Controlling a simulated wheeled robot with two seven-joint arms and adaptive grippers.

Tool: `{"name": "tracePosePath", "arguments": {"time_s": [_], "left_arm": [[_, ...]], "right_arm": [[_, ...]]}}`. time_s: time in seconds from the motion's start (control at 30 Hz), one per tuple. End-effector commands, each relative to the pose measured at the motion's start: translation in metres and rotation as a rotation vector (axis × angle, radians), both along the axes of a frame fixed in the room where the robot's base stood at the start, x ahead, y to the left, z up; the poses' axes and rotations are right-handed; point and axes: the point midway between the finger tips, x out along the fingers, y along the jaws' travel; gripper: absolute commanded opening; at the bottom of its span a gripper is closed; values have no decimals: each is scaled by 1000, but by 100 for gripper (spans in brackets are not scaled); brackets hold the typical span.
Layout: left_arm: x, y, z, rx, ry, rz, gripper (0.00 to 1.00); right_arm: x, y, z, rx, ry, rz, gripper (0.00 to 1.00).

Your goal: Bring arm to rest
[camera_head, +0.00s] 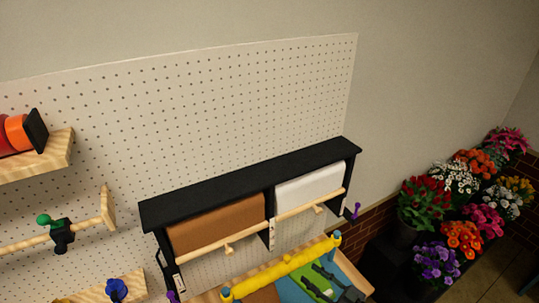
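My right gripper (338,289) appears as dark parts at the bottom edge, over the workbench with the green mat (309,280). It is small and cut off by the frame, so I cannot tell whether it is open or shut, or whether it holds anything. My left gripper is not in view.
A black paper-roll rack with a brown roll (216,225) and a white roll (309,187) stands behind the bench, before a pegboard (210,110). A yellow roll (284,265) lies in front. Wooden shelves (36,160) are at left. Flower bunches (437,262) fill the right side.

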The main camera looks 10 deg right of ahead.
Motion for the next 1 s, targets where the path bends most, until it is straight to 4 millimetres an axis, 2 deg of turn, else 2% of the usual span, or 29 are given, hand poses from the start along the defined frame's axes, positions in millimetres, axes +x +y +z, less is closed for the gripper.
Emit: {"name": "tracePosePath", "arguments": {"time_s": [0.13, 0.23, 0.37, 0.47, 0.57, 0.7, 0.8, 1.0], "left_arm": [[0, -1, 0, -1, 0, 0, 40], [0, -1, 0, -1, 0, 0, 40], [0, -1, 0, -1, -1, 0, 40], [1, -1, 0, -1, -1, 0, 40], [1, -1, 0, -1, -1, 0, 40], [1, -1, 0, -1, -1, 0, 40], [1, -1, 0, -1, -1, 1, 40], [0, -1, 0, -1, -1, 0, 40]], "right_arm": [[2, -2, -4, -14, 22, -51, 37], [6, -11, -15, -51, 76, -152, 37], [0, -33, -37, -128, 199, -319, 37], [-17, -53, -57, -195, 322, -433, 37], [-45, -73, -77, -261, 466, -524, 37], [-96, -95, -101, -344, 672, -605, 37], [-129, -104, -111, -384, 788, -628, 37], [-184, -111, -122, -435, 963, -642, 37]]}}
